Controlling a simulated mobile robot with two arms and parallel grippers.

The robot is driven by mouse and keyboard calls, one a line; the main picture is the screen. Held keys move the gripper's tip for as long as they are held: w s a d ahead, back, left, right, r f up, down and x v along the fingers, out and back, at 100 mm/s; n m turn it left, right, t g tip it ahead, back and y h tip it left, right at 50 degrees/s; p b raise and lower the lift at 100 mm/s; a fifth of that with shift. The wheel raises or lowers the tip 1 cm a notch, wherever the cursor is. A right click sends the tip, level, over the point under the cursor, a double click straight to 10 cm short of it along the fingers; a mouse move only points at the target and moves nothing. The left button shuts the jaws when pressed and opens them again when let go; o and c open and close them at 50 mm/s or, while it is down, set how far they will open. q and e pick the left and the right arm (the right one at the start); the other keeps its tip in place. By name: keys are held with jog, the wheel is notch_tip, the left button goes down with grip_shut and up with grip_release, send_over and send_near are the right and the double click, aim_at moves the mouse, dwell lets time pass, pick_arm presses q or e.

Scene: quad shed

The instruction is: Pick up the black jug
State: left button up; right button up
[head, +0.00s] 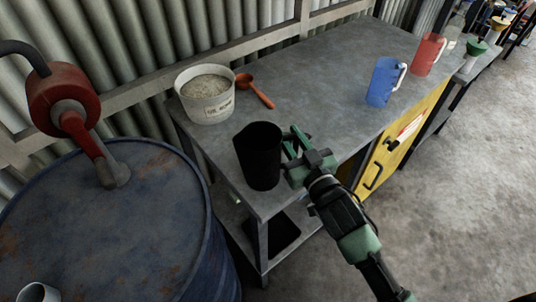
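The black jug (259,158) stands upright near the front left corner of the grey workbench (310,75). My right gripper (291,143) is at the jug's right side, with its green fingers apart and pointing towards the jug. One finger reaches close to the jug's right edge, where a handle may be; I cannot tell whether it touches. The jug's handle is not clearly visible. My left gripper is not in view.
A white tub of grey granules (206,108) and a red scoop (262,95) lie behind the jug. A blue jug (380,82) and a red jug (427,55) stand farther right. A blue drum (140,235) with a red pump (65,98) is at left.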

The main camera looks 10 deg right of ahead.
grip_shut()
dwell(1.4)
